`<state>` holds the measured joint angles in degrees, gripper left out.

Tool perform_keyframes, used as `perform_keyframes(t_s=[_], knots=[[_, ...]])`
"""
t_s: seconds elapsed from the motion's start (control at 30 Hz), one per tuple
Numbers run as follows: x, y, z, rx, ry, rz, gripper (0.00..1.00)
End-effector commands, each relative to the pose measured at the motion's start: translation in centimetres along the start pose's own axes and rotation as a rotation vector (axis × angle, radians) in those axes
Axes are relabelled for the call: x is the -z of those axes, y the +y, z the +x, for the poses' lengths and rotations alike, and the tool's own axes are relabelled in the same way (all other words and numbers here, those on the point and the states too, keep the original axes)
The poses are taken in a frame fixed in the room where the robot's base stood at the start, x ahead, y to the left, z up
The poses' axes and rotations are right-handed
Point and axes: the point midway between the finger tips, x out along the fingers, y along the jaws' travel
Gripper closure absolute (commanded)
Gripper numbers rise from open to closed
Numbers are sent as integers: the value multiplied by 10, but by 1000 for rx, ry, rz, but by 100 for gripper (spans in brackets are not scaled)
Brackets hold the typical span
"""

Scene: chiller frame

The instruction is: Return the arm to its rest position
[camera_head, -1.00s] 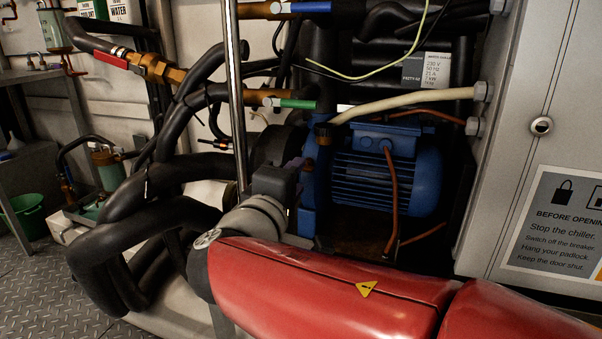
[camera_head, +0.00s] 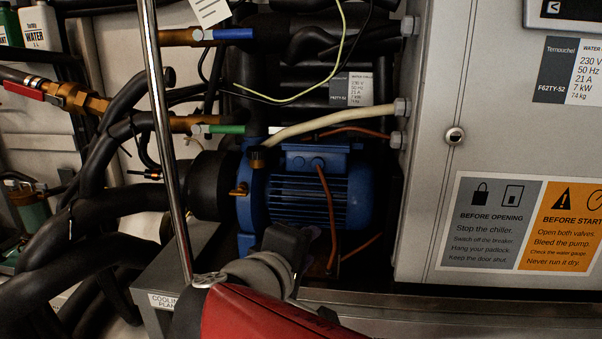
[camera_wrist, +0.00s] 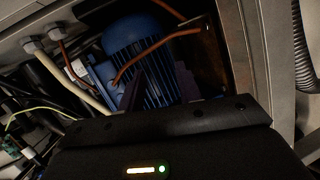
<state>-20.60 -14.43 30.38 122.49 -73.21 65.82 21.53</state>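My red arm (camera_head: 260,315) enters at the bottom of the head view. My gripper (camera_head: 293,238) is at its far end, in front of the lower part of the blue pump motor (camera_head: 318,190). In the wrist view my gripper (camera_wrist: 160,88) shows two dark fingers with a gap between them. Motor fins show through the gap and I see nothing held. The gripper points toward the motor; whether it touches anything is unclear.
A thin upright metal bar (camera_head: 165,130) stands left of my arm. Black hoses (camera_head: 120,200) fill the left side. A pale hose (camera_head: 330,118) and a brown cable (camera_head: 328,210) run by the motor. The grey cabinet panel (camera_head: 425,160) closes off the right.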

Motion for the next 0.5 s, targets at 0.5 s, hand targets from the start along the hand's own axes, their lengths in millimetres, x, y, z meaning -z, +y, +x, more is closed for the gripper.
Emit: perform_keyframes(t_s=[0.5], knots=[[-221,-109,0,698,-439,868,66]])
